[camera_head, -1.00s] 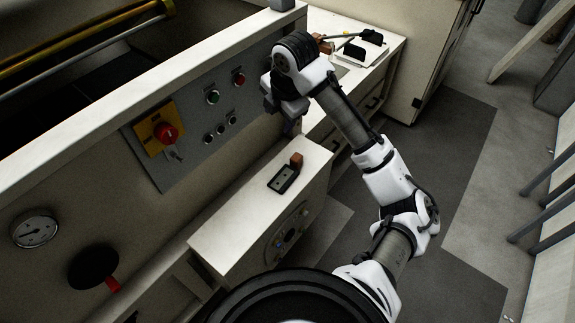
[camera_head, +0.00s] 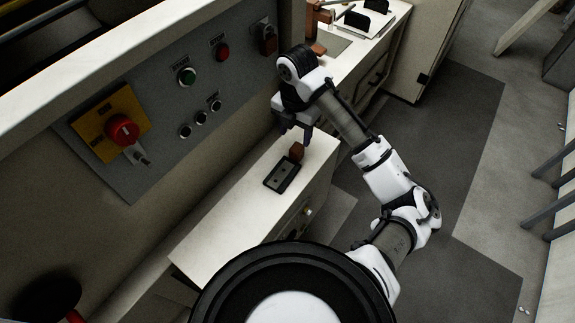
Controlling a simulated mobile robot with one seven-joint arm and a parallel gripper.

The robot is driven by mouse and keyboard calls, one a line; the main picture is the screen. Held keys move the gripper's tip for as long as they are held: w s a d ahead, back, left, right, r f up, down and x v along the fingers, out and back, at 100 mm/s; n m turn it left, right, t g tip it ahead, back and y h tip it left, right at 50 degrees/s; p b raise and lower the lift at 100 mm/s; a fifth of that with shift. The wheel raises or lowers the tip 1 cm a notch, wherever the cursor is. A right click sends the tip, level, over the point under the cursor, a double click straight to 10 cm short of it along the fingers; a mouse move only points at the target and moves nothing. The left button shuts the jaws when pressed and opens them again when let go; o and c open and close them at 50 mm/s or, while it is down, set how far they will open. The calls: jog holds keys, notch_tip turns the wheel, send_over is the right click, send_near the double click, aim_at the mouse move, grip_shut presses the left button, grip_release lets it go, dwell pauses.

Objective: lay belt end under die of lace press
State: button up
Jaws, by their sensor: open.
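My gripper (camera_head: 295,133) points down, open and seemingly empty, just behind a small brown block (camera_head: 296,152) on the cream cabinet top (camera_head: 225,212). I cannot tell whether it touches the block. A flat dark tray-like piece (camera_head: 281,177) lies directly in front of the block. A brown and metal fixture (camera_head: 318,17) stands on the far bench, partly cut off by the top edge of the picture; it may be the lace press. I cannot make out a belt end or a die.
A wall panel left of my gripper carries a red knob on a yellow plate (camera_head: 122,130), a green button (camera_head: 186,76), a red button (camera_head: 221,51) and a padlock-like piece (camera_head: 265,38). The far bench (camera_head: 393,34) holds dark upright pieces. Dark floor mat (camera_head: 430,130) lies clear at right.

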aim_at(296, 149)
jog(key=shift+s+d+f+p, duration=0.1)
jog(key=shift+f+p, duration=0.05)
jog(key=shift+f, duration=1.75)
jog(key=shift+s+d+f+p, duration=0.1)
jog(key=shift+f+p, duration=0.05)
jog(key=shift+f, duration=1.7)
jog(key=c, duration=1.2)
